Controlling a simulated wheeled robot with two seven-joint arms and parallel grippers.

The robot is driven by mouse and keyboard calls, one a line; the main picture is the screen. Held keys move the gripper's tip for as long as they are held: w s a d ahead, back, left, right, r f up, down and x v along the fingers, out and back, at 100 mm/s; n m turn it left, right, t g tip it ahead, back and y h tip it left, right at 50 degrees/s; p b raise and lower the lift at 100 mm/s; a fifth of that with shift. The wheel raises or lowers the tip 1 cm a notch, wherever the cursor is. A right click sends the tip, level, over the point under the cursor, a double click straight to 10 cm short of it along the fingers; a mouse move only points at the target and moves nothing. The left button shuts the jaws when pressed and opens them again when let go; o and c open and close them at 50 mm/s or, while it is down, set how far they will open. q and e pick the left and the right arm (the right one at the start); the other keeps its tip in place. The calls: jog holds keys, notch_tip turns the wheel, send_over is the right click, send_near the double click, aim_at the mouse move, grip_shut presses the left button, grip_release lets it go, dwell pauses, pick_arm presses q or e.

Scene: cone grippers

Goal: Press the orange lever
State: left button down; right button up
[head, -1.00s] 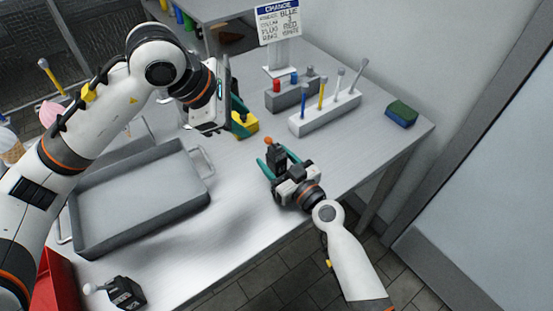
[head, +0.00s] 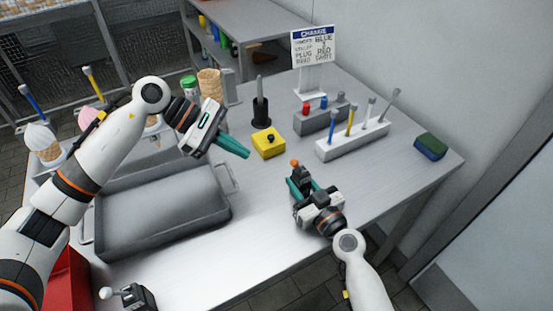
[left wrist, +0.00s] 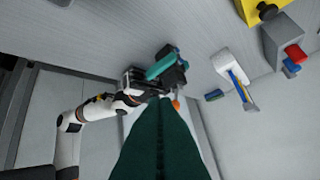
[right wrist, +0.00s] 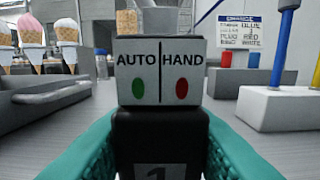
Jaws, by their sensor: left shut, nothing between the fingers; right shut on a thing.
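The orange lever is a short stick with an orange knob (head: 294,163) on top of a small black switch box (head: 301,182). In the left wrist view the knob (left wrist: 176,104) shows just past my left fingertips. My right gripper (head: 304,188) is shut on the box, one teal finger on each side. In the right wrist view the box (right wrist: 160,140) carries a plate reading AUTO and HAND (right wrist: 160,72); the lever is not visible there. My left gripper (head: 247,155) is shut and empty, left of the lever and apart from it, pointing toward the right.
A second black box with a white-knobbed lever (head: 128,296) stands at the front left. A grey tray (head: 165,245) lies under my left arm. A yellow button box (head: 268,142), white tool rack (head: 352,141) and sign (head: 314,47) stand behind. Table between tray and right gripper is clear.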

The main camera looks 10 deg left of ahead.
pick_arm(q)
jog(key=a+h, duration=0.1)
jog(key=w+a+h, duration=0.1)
jog(key=a, duration=0.1)
jog(key=w+a+f, duration=0.1)
jog(key=a, duration=0.1)
jog(key=shift+f+t+h, duration=0.1)
jog(key=shift+t+h, duration=0.3)
jog(key=shift+m, duration=0.3)
jog(key=d+r+x, duration=0.1)
jog(key=r+x, duration=0.1)
jog(key=x, duration=1.1)
jog(key=shift+s+r, duration=0.3)
jog(key=shift+s, duration=0.2)
